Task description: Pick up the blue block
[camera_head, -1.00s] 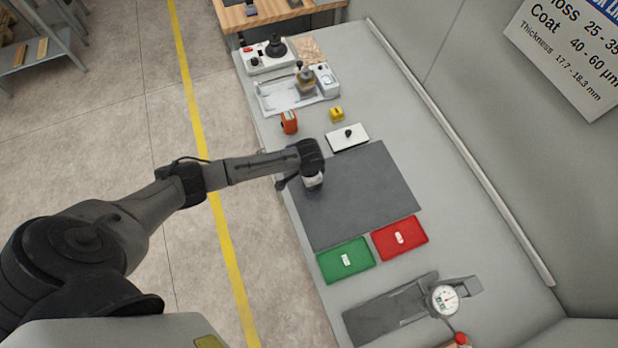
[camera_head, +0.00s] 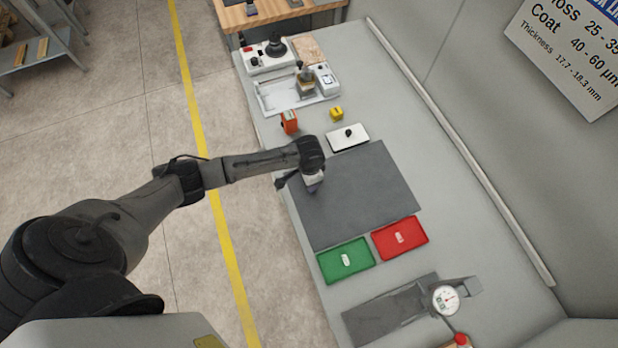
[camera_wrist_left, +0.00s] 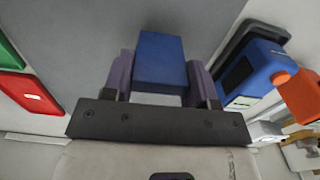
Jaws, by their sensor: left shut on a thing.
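The blue block (camera_wrist_left: 160,62) sits between the two purple-grey fingers of my left gripper (camera_wrist_left: 160,80) in the left wrist view. The fingers are shut on its sides. In the head view my left gripper (camera_head: 312,184) points down over the left edge of the dark grey mat (camera_head: 355,195). The block is hidden there behind the wrist and hand. I cannot tell whether it touches the mat or is clear of it. My right gripper is not in view.
A green tray (camera_head: 326,270) and a red tray (camera_head: 420,240) lie in front of the mat. A dial gauge (camera_head: 445,299) stands nearer. An orange device (camera_head: 289,122), a yellow block (camera_head: 337,113) and a white plate (camera_head: 360,137) lie beyond the mat.

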